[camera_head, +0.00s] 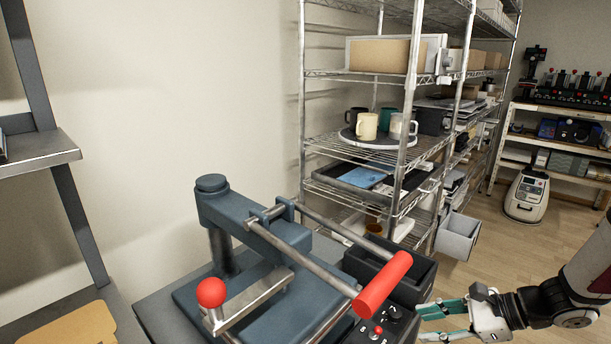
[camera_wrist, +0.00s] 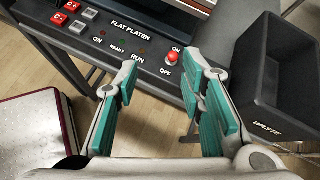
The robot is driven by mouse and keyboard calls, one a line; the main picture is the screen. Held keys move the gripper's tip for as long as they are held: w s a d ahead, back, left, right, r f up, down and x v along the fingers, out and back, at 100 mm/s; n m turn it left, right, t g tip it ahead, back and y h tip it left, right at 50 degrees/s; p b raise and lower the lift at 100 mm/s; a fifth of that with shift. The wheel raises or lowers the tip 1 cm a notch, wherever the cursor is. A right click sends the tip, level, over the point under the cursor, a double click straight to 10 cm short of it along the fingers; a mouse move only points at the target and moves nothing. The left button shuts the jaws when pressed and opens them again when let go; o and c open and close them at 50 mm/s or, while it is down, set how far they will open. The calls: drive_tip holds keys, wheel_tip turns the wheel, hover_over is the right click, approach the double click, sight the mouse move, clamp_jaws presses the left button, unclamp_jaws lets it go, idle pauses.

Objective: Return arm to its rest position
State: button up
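My gripper (camera_head: 436,322) is at the lower right of the head view, its two teal-padded fingers pointing left toward the front of the press. In the wrist view my gripper (camera_wrist: 168,82) is open, with a clear gap and nothing between the fingers. A red-topped switch (camera_wrist: 172,57) shows just beyond the gap; I cannot tell any contact.
A dark bin (camera_wrist: 280,80) marked WASTE is right of my fingers. A wire shelf rack (camera_head: 380,150) holds several mugs on a round tray (camera_head: 350,138).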

drive_tip(key=s+a+r+n+g+h+p, duration=0.2)
drive_tip(key=s+a+r+n, duration=0.35)
drive_tip(key=r, duration=0.35)
drive_tip(key=s+a+r+n+g+h+p, duration=0.2)
drive_tip(key=s+a+r+n+h, duration=0.15)
drive_tip(key=s+r+n, duration=0.45)
drive_tip(key=s+r+n+t+h+p, duration=0.3)
drive_tip(key=s+r+n+h, duration=0.1)
drive_tip(key=s+r+n, duration=0.4)
drive_tip(key=v, duration=0.5)
drive_tip(key=shift+s+a+p, duration=0.15)
drive_tip(key=shift+s+p, duration=0.05)
drive_tip(key=shift+p, duration=0.15)
